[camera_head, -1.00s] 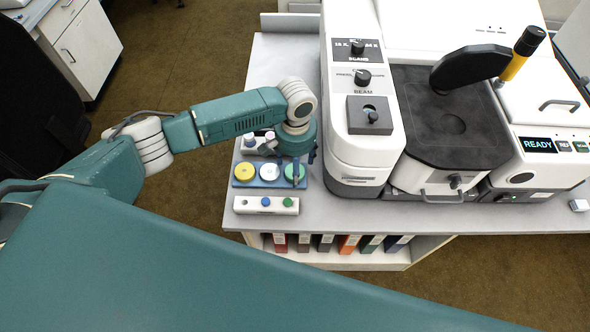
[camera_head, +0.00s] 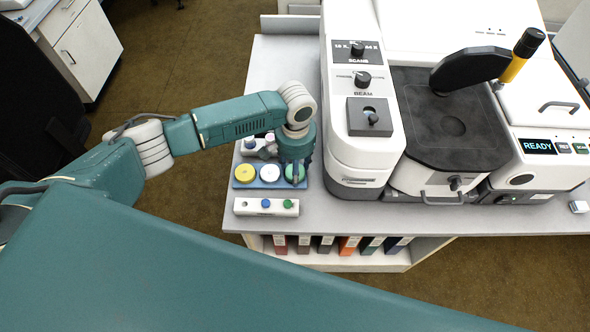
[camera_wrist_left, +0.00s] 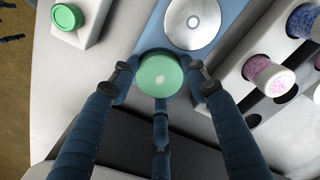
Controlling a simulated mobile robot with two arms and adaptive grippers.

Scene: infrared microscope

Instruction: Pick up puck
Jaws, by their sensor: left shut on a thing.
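The green puck (camera_wrist_left: 158,74) sits at one end of the blue tray (camera_wrist_left: 152,38) in the left wrist view. In the head view the green puck (camera_head: 295,172) is partly hidden by my left gripper (camera_head: 296,168), which points down at the tray's right end. A white puck (camera_head: 270,173) and a yellow puck (camera_head: 245,173) lie beside it in the tray. My right gripper is not in view.
A white rack (camera_head: 240,206) with a blue-capped and a green-capped vial stands in front of the tray. Another vial holder (camera_wrist_left: 228,60) is close to my fingers. The infrared microscope (camera_head: 355,150) stands to the right. Bare table (camera_head: 330,215) lies in front of it.

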